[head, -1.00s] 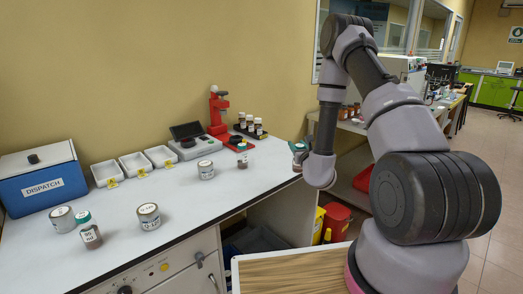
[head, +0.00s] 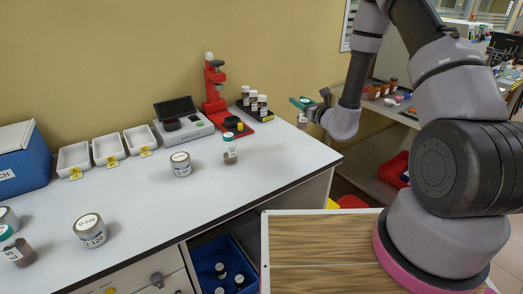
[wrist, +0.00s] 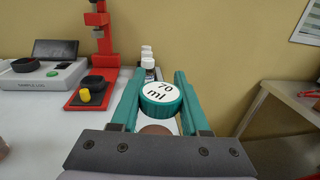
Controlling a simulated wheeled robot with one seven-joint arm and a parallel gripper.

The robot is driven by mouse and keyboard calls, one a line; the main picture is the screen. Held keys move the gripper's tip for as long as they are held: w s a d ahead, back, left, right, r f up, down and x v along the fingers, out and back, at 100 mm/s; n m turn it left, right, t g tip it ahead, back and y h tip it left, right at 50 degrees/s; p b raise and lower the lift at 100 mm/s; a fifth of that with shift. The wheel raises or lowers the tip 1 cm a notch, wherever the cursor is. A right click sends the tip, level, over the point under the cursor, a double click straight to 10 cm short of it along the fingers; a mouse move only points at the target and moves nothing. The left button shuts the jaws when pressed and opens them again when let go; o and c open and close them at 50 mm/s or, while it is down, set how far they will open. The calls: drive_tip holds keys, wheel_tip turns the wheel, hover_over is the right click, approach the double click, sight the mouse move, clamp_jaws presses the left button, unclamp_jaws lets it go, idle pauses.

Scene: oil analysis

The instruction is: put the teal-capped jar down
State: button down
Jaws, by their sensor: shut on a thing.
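My gripper (head: 303,103) is at the far right end of the white bench (head: 255,185). Its teal fingers (wrist: 160,74) are shut on a jar with a teal cap marked "70 ml" (wrist: 160,93). In the head view the held jar (head: 302,122) hangs upright below the fingers, and I cannot tell whether its base touches the bench. In the wrist view the cap hides most of its body. Another teal-capped jar (head: 230,150) stands mid-bench, and a further one (head: 17,253) is at the left edge.
A red press (head: 214,90), a scale (head: 183,125) and a black rack of bottles (head: 257,113) stand left of my gripper. White trays (head: 108,148) line the wall. Grey-lidded tins (head: 181,165) stand on the bench. A blue crate with bottles (head: 220,262) sits below.

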drive_tip(key=s+a+r+n+g+y, duration=0.2)
drive_tip(key=s+a+n+g+y, duration=0.15)
drive_tip(key=a, duration=0.45)
drive_tip(key=s+a+r+n+g+y, duration=0.1)
drive_tip(key=s+a+n+g+y, duration=0.3)
drive_tip(key=a, duration=0.5)
wheel_tip(320, 180, down, 10)
drive_tip(key=g, duration=0.1)
drive_tip(key=shift+w+a+r+n+g+y, duration=0.25)
drive_tip(key=shift+a+n+g+y, duration=0.1)
drive_tip(key=shift+y, duration=0.1)
drive_tip(key=shift+f, duration=0.25)
drive_tip(key=shift+c, duration=2)
unclamp_jaws()
drive_tip(key=shift+r, duration=0.1)
